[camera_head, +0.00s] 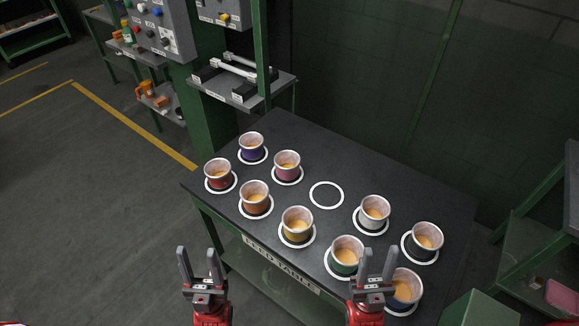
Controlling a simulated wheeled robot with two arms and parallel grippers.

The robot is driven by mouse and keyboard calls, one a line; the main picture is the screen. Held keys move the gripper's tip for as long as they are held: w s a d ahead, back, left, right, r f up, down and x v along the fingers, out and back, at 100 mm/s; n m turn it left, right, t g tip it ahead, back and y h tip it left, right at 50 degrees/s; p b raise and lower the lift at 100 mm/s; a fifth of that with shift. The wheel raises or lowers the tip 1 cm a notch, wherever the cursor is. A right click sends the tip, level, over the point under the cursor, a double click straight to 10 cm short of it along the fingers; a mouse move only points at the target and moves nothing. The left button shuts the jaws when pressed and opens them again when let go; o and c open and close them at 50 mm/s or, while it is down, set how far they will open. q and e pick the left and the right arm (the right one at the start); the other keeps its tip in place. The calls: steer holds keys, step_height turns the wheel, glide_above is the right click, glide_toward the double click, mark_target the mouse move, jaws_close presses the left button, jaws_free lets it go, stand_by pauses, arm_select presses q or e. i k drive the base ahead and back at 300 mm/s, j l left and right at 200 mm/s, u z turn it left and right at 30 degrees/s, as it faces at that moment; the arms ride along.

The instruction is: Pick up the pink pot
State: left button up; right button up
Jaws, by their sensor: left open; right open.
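The pink pot (287,174) stands upright in a white ring toward the back of the dark table (325,240). It has a pale rim and a tan filling. My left gripper (198,254) is open and empty at the table's front left, well short of the pink pot. My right gripper (378,252) is open and empty at the front right, in front of the green pot (345,267) and the blue pot (404,303) in the picture, partly hiding them. Neither gripper appears to hold anything.
Close around the pink pot are the purple pot (251,154), red pot (219,184) and orange pot (255,208). An empty white ring (326,195) lies to its right. Yellow (297,235), white (371,222) and black (419,250) pots stand nearer the front and right.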

mark_target(287, 163)
steer(key=i+j+z, duration=0.15)
steer(key=j+z, duration=0.15)
steer(key=j, duration=0.75)
steer(key=j+z, duration=0.3)
steer(key=j, duration=0.7)
steer(key=i+j+z, duration=0.1)
steer(key=i+j, duration=0.25)
steer(key=i, duration=0.05)
